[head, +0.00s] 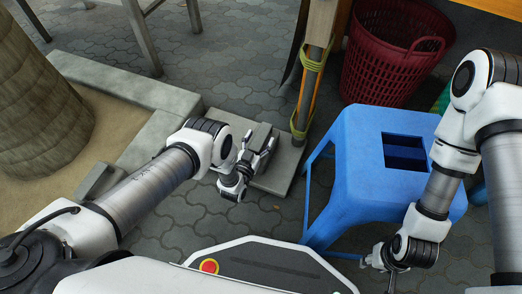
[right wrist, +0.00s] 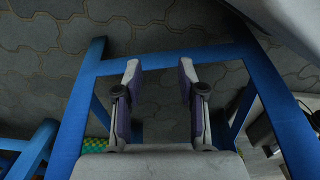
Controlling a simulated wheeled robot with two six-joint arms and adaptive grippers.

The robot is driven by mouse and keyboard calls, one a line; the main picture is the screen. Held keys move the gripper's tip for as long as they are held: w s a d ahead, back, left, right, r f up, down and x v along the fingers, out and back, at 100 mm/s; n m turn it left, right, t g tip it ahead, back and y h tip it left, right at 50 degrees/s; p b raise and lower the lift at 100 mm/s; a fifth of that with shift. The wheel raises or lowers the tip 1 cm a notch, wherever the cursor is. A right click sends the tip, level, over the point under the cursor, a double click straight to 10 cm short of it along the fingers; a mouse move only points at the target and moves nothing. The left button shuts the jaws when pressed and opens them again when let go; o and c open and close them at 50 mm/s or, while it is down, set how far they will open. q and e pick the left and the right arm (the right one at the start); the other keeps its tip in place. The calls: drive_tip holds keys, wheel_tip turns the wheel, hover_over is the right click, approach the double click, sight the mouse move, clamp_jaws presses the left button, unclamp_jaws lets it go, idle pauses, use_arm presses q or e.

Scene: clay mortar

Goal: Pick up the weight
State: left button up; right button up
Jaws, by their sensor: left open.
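I cannot make out a weight for certain in either view. My left gripper (head: 254,160) is open over the near side of a flat grey slab (head: 285,172) on the paving. Dark parts at its far side may be its own finger or a small object; I cannot tell which. My right gripper (head: 384,270) is low by the front of the blue stool (head: 345,180), partly cut off in the head view. In the right wrist view (right wrist: 160,72), its two fingers stand apart with nothing between them, among the blue stool's legs and bars.
A red basket (head: 392,55) stands behind the stool. A wooden post (head: 315,60) with yellow-green ties rises beside the slab. A low concrete curb (head: 120,90) and a ribbed round trunk (head: 35,105) are at left. Grey paving is open at top centre.

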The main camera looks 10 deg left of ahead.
use_arm(q)
clamp_jaws()
drive_tip(key=shift+w+r, duration=0.1)
drive_tip(key=shift+r, duration=0.15)
